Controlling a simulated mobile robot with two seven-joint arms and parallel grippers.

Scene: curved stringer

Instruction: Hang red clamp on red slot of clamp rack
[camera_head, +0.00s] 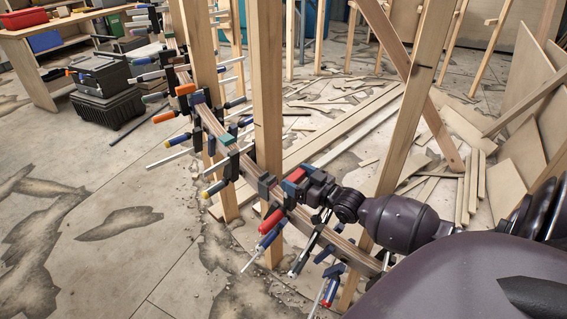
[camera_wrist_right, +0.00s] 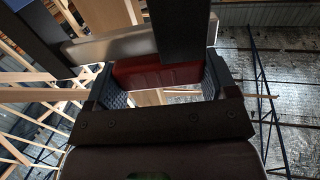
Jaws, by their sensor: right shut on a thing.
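My right gripper (camera_head: 303,186) reaches in from the right at the near part of the curved wooden stringer. It is shut on the red clamp (camera_head: 297,175), whose red part shows at the jaws. In the right wrist view, the clamp's red block (camera_wrist_right: 150,75) lies between the two textured fingers of the right gripper (camera_wrist_right: 158,84). A red handle (camera_head: 270,219) shows just below the gripper, on the near side of the stringer. I cannot tell whether the clamp is free of the stringer. I cannot make out a clamp rack. My left gripper is not in view.
The stringer (camera_head: 344,247) carries several clamps with blue, orange and green parts. Wooden posts (camera_head: 267,100) stand close beside it. A workbench (camera_head: 30,65) and black cases (camera_head: 104,105) are at the left. Wood scraps litter the floor behind; the left floor is mostly clear.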

